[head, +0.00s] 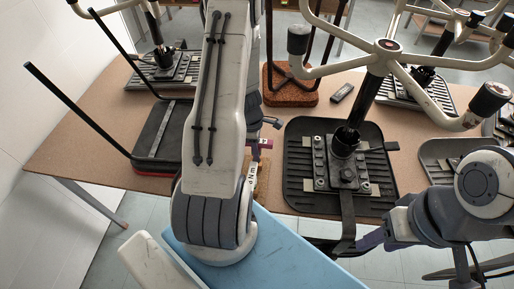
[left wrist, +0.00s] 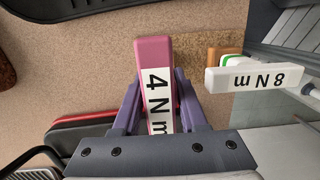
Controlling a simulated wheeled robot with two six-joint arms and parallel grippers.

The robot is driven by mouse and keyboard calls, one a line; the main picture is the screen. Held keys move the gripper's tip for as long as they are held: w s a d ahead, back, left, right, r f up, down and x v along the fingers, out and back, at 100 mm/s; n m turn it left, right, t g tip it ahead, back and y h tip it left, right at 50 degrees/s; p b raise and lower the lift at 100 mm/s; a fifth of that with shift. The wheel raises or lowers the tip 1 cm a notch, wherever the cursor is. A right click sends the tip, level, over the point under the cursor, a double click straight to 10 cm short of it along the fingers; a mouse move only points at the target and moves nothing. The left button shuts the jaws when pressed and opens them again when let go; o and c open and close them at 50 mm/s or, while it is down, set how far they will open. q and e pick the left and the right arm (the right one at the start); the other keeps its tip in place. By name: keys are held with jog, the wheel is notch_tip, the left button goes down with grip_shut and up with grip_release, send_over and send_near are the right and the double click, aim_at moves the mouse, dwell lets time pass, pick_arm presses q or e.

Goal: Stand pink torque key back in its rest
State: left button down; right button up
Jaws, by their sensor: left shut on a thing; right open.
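The pink torque key (left wrist: 153,52) with a white "4 N m" label lies between the purple fingers of my left gripper (left wrist: 158,88), which is shut on it. In the head view my left arm hides most of it; a small pink part (head: 266,143) shows beside the arm. A wooden block (left wrist: 188,50), possibly the rest, lies behind the key; it also shows in the head view (head: 263,172). I cannot tell whether key and block touch. My right gripper (head: 366,242) is open and empty at the table's front edge, below the black chair seat plate.
A white "8 N m" key (left wrist: 254,79) stands close right of the pink key. A black seat plate (head: 300,185) with an upright chair base fills the table's middle right. A black-framed seat (head: 150,140) lies left. Bare table (head: 75,150) shows at far left.

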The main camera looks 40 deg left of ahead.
pick_arm(q)
jog(key=shift+f, duration=0.15)
jog(key=shift+f+b, duration=1.8)
jog(key=shift+c, duration=1.8)
grip_release()
